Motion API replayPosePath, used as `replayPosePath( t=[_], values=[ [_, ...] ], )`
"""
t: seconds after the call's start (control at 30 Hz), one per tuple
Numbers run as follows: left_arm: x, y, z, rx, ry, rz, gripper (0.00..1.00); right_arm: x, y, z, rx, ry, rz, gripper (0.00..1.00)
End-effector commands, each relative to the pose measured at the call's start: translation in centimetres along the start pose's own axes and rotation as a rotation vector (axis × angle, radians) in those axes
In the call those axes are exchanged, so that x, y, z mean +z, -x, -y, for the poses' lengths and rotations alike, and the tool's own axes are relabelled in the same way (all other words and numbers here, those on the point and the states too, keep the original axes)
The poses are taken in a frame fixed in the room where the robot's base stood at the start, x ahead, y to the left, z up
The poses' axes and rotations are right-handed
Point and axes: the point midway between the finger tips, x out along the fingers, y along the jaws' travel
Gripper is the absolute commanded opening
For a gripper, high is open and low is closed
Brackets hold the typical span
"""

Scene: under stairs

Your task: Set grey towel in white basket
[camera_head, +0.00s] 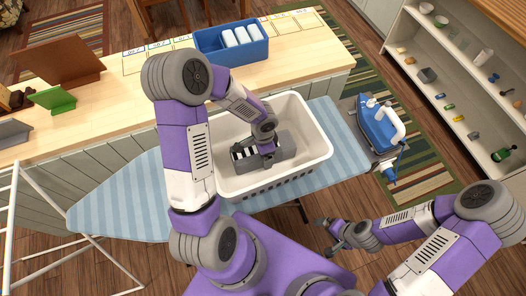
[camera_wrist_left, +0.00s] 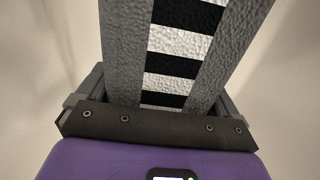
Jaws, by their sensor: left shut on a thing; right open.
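The grey towel (camera_head: 284,146), with a black and white striped band, is inside the white basket (camera_head: 322,146) in the head view. My left gripper (camera_head: 262,150) reaches down into the basket and is shut on the towel. In the left wrist view the towel (camera_wrist_left: 122,45) fills the space between the jaws, with pale basket surfaces (camera_wrist_left: 45,60) around it. I cannot tell whether the towel touches the basket floor. My right gripper (camera_head: 332,236) is open and empty, low in front of the ironing board.
The basket stands on the blue striped ironing board (camera_head: 125,200), beside a blue iron (camera_head: 378,125). Behind is a wooden counter (camera_head: 130,95) with a blue bin (camera_head: 208,42) and wooden holders. A shelf (camera_head: 440,70) with small items stands at right; a white rack (camera_head: 12,210) at left.

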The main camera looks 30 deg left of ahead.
Motion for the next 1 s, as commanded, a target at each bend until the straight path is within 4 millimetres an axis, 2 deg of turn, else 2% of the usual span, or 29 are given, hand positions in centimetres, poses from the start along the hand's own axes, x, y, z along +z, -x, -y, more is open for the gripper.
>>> replayPosePath(
  t=[0.27, 0.3, 0.33, 0.67, 0.77, 1.0],
  values=[
    [-0.1, -0.3, 0.1, -0.002, 0.000, -0.001, 0.55, 0.0, -0.4, -0.1, 0.000, 0.000, 0.000, 1.00],
    [0.0, -0.2, 0.0, -0.001, 0.000, -0.001, 0.98, 0.0, -0.3, -0.1, 0.000, 0.000, 0.000, 1.00],
    [0.0, -0.2, 0.0, -0.001, 0.000, -0.001, 1.00, 0.0, -0.3, -0.1, 0.000, 0.000, 0.000, 1.00],
    [0.0, 0.4, 0.0, -0.001, 0.000, 0.000, 1.00, 0.0, 0.3, 0.1, 0.000, 0.000, 0.000, 1.00],
    [-0.1, 2.1, 0.1, -0.005, 0.002, -0.003, 1.00, 0.0, 0.6, 0.2, 0.000, 0.000, 0.000, 1.00],
    [0.0, 7.5, 0.1, -0.006, 0.002, -0.003, 1.00, 0.1, 1.9, 0.7, 0.000, 0.000, 0.000, 1.00]
  ],
)
